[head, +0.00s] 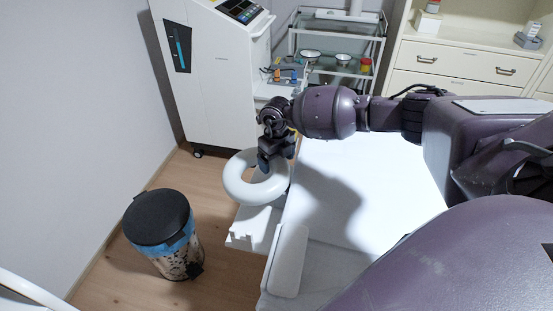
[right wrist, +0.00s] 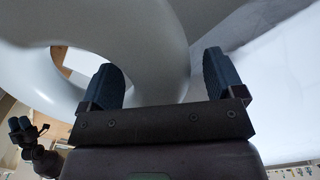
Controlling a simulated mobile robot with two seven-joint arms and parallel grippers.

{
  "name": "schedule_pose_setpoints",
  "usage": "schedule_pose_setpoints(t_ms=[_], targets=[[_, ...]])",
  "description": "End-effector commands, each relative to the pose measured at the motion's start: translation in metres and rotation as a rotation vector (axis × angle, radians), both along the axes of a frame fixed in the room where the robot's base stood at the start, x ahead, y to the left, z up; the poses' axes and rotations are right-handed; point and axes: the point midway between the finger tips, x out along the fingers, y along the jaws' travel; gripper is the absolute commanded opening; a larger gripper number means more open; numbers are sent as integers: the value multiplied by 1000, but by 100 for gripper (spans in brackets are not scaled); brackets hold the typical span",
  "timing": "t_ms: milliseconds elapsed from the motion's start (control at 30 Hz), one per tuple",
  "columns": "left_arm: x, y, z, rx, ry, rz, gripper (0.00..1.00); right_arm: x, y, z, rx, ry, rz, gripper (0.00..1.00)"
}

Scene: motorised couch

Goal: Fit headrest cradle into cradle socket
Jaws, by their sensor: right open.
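The headrest cradle, a pale ring (head: 238,190), is at the near-left end of the couch in the head view. The white notched bracket (head: 255,228), which looks like the cradle socket, is just below it in the picture. I cannot tell whether they touch. My right gripper (head: 272,168) is over the ring's right part, with its fingers open. In the right wrist view the ring (right wrist: 150,50) passes between the spread fingers (right wrist: 160,80), with gaps visible beside it. A small dark shape at the left of that view looks like my left gripper (right wrist: 22,124); its jaw state is unclear.
The white couch top (head: 370,185) lies right of the ring, under my right arm. A black-lidded bin (head: 158,217) stands on the floor to the left. A white machine (head: 207,75) and a glass-shelved trolley (head: 335,45) stand behind. Some floor between bin and couch is clear.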

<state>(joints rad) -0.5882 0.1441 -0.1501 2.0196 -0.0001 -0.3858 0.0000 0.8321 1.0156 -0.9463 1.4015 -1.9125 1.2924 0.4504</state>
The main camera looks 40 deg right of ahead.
Motion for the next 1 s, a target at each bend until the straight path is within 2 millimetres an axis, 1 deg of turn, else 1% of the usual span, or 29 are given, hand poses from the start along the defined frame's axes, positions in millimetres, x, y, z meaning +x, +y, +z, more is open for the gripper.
schedule_pose_setpoints(t_ms=[100, 133, 200, 300, 367, 500, 633, 800, 1000], targets=[[7, -1, 11, -1, -20, -3, 43, 0, 0, 0, 0, -1, 0, 88], [13, -2, 21, -1, -38, -5, 43, 1, 0, 7, 0, -4, 0, 88], [21, -3, 33, -1, -62, -9, 43, 2, 0, 25, 0, -7, 0, 88], [27, -4, 39, -1, -77, -12, 43, 2, 0, 46, -1, -8, 1, 88], [27, -4, 39, -1, -79, -13, 43, 1, 0, 57, 0, -8, 1, 88], [23, -2, 33, 0, -63, -10, 43, 1, 0, 81, 0, -6, 0, 88], [16, -1, 30, 1, -50, -6, 43, 1, 0, 97, 1, -5, 0, 88], [12, 0, 30, 1, -43, -2, 43, 1, 0, 107, 0, -2, 0, 88], [13, 0, 30, 1, -47, -4, 43, 0, 0, 109, 1, -1, 0, 88]])
